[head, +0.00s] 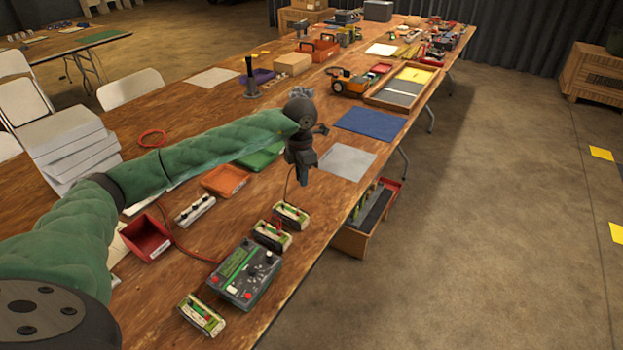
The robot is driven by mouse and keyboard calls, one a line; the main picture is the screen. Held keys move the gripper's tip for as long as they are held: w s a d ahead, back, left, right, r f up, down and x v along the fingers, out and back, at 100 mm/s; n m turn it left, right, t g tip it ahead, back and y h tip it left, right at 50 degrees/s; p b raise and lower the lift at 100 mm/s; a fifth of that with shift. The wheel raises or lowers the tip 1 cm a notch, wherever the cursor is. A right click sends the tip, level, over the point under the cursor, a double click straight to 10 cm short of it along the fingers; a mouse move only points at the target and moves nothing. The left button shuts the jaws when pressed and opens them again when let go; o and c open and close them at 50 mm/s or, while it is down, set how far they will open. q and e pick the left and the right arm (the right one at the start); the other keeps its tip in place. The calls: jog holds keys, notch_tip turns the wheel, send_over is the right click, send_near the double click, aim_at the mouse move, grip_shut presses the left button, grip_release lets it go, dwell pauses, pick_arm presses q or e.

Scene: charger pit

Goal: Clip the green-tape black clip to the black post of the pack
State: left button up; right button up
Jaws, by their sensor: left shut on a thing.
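My left gripper (302,176) points down above the table's right edge, shut on what looks like the black clip. The clip is mostly hidden by the dark jaws, and I cannot make out green tape. A thin dark lead curves down from the jaws. Small battery packs with green tops stand below: a far one (291,215), a middle one (272,236) and a near one (201,315). The gripper is above the far pack and apart from it. The packs' posts are too small to tell apart surely. My right gripper is not in view.
A dark charger box (244,273) with a green panel and knobs stands between the packs. A red bin (146,238), white strip (195,210) and orange tray (225,180) lie left. A grey mat (347,162) lies beyond the gripper.

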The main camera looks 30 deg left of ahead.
pick_arm(q)
jog(key=shift+s+a+f+m+b, duration=0.6)
jog(key=shift+s+a+m+b, duration=0.75)
jog(key=shift+s+m+b, duration=0.6)
jog(key=shift+s+a+f+m+b, duration=0.55)
jog(key=shift+s+a+m+b, duration=0.85)
jog(key=shift+m+b, duration=0.9)
jog(key=shift+s+a+f+m+b, duration=0.6)
jog(key=shift+s+a+m+b, duration=0.65)
jog(key=shift+s+m+b, duration=0.85)
jog(key=shift+w+f+b, duration=0.25)
jog(key=shift+b, duration=0.1)
jog(key=shift+f+b, duration=2.55)
jog(key=shift+f, duration=0.75)
jog(key=shift+f+b, duration=0.2)
jog(key=shift+b, duration=0.5)
jog(key=o, duration=0.8)
